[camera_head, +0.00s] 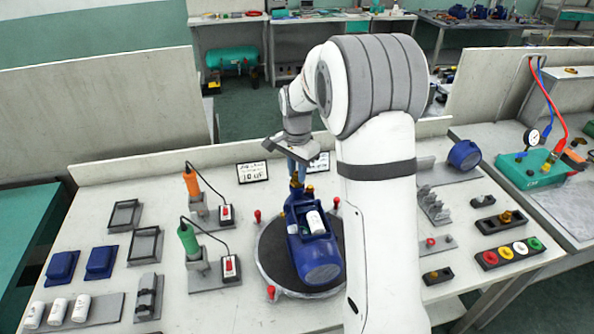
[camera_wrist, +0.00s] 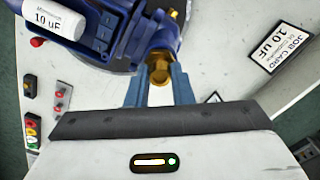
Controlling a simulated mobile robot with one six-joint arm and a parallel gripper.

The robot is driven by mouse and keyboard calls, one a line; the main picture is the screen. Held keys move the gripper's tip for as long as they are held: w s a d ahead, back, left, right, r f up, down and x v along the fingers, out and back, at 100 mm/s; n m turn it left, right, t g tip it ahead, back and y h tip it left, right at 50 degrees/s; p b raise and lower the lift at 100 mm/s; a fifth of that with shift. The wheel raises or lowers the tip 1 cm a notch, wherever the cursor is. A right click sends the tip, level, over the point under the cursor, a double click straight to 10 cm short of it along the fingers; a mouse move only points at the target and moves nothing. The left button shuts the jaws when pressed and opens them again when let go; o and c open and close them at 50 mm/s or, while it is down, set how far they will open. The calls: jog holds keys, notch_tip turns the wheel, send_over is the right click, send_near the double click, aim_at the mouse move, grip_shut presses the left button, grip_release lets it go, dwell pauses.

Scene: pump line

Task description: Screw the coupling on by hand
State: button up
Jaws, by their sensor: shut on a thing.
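The blue pump (camera_head: 313,240) lies on a round dark turntable (camera_head: 263,262) at the middle of the bench, with a white capacitor (camera_head: 315,222) in its open top box. In the wrist view the pump (camera_wrist: 125,30) fills the upper part. A brass coupling (camera_wrist: 160,70) sits at the pump's brass port (camera_wrist: 165,43). My gripper (camera_wrist: 160,82) is shut on the coupling, one blue-grey finger on each side. In the head view my gripper (camera_head: 297,172) is at the pump's far end. Whether the coupling's thread is engaged cannot be seen.
Red knobs (camera_head: 270,292) stand around the turntable. An orange screwdriver (camera_head: 191,183) and a green one (camera_head: 187,238) stand in holders at left. Job cards (camera_head: 252,172) stand behind. Capacitors (camera_head: 57,311), blue covers (camera_head: 101,262) and fitting trays (camera_head: 507,252) lie on both sides.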

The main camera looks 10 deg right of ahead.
grip_shut()
jog(key=shift+m, duration=1.8)
jog(key=m, duration=0.3)
jog(key=shift+m, duration=0.3)
jog(key=shift+m, duration=1.6)
jog(key=m, duration=0.3)
jog(key=shift+m, duration=0.3)
